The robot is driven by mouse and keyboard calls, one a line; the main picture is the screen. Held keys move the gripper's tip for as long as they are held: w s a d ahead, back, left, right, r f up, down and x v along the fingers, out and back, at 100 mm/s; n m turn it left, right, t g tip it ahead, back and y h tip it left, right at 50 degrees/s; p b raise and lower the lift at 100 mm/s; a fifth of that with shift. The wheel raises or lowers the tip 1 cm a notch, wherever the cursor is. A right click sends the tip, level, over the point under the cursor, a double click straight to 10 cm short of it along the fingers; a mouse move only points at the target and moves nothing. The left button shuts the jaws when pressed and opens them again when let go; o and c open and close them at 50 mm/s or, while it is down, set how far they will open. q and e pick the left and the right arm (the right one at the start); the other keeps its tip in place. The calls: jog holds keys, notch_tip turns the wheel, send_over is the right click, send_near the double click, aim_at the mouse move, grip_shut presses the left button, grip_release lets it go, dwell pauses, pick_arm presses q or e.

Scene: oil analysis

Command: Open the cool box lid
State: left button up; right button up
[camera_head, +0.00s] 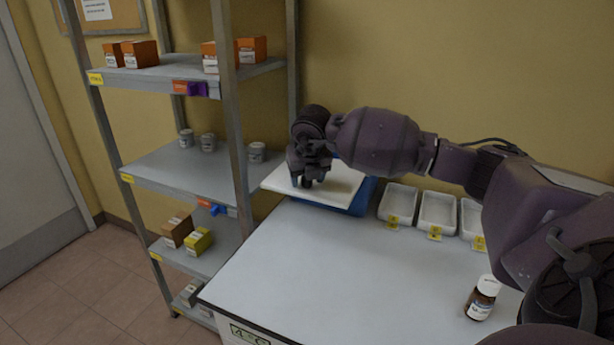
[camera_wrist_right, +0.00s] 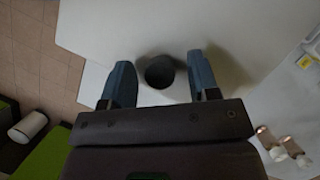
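The cool box (camera_head: 367,194) is blue and stands at the far left corner of the white table, against the wall. Its flat white lid (camera_head: 340,183) lies over the top, and blue shows along its right and front sides. In the right wrist view the white lid (camera_wrist_right: 210,35) carries a round dark knob (camera_wrist_right: 160,72). My right gripper (camera_head: 305,183) is over the lid, pointing down. Its fingers (camera_wrist_right: 161,85) are apart, one on each side of the knob, with gaps showing. My left gripper is not in view.
White trays (camera_head: 437,213) with yellow labels stand right of the cool box. A brown bottle with a white cap (camera_head: 481,298) stands at the table's front right. A metal shelf rack (camera_head: 190,168) with boxes and tins is close on the left. The table middle is clear.

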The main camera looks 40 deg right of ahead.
jog(key=v, duration=1)
jog(key=shift+s+r, duration=0.25)
jog(key=shift+r, duration=0.1)
jog(key=shift+a, duration=0.1)
